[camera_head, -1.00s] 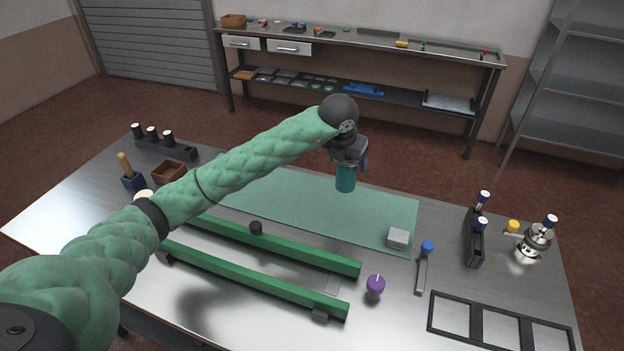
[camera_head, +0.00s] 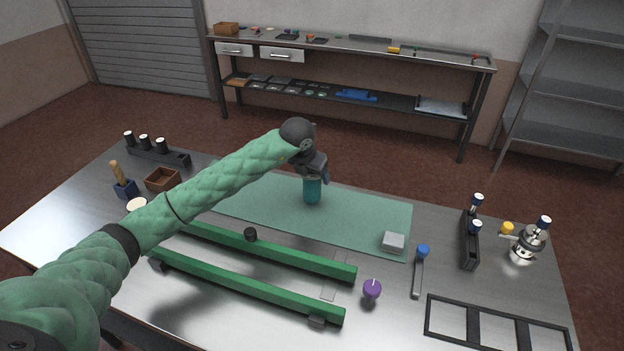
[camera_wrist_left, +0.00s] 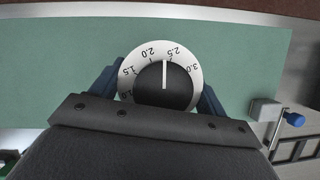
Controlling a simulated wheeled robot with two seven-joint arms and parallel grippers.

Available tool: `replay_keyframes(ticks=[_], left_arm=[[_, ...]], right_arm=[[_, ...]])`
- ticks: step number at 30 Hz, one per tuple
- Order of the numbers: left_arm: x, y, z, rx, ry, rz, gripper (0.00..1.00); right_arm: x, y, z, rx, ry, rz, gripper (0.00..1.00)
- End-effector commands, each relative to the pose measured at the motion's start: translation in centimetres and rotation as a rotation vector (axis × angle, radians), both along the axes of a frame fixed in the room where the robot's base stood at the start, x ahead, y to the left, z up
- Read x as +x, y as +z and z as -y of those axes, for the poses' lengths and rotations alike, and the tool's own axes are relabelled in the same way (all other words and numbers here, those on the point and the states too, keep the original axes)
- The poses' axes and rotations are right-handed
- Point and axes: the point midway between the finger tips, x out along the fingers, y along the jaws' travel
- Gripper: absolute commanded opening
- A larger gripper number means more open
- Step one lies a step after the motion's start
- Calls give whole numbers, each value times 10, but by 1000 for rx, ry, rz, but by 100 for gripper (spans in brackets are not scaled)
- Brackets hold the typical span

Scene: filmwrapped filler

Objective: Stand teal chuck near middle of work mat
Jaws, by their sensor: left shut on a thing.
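The teal chuck (camera_head: 312,191) is upright in my left gripper (camera_head: 313,178), over the middle of the green work mat (camera_head: 365,217). I cannot tell if its base touches the mat. In the left wrist view the chuck's top shows as a numbered white dial ring (camera_wrist_left: 137,65) with a dark centre and a white line. The dark blue fingers of my left gripper (camera_wrist_left: 160,90) are on both sides of it, shut on it. The mat (camera_wrist_left: 60,60) fills much of that view. My right gripper is not in view.
A grey block (camera_head: 393,242) sits on the mat's right front corner. Two green rails (camera_head: 270,254) lie in front of the mat. A purple knob (camera_head: 372,290), a blue-handled tool (camera_head: 422,252) and a black rack (camera_head: 469,240) stand to the right. The mat around the chuck is clear.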

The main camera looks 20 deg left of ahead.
Motion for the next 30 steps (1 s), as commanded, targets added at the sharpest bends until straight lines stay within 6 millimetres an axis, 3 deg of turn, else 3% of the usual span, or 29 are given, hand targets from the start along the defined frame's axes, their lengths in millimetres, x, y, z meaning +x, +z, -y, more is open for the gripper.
replay_keyframes(ticks=[4,17,18,21,30], left_arm=[[0,-17,0,-1,1,1,26],[0,-21,0,0,0,2,26],[0,-23,0,0,0,0,77],[0,-22,0,0,0,0,96],[0,-22,0,0,0,0,96]], right_arm=[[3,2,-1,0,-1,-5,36],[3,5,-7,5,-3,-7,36],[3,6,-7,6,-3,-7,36],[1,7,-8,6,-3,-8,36],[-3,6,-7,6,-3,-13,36]])
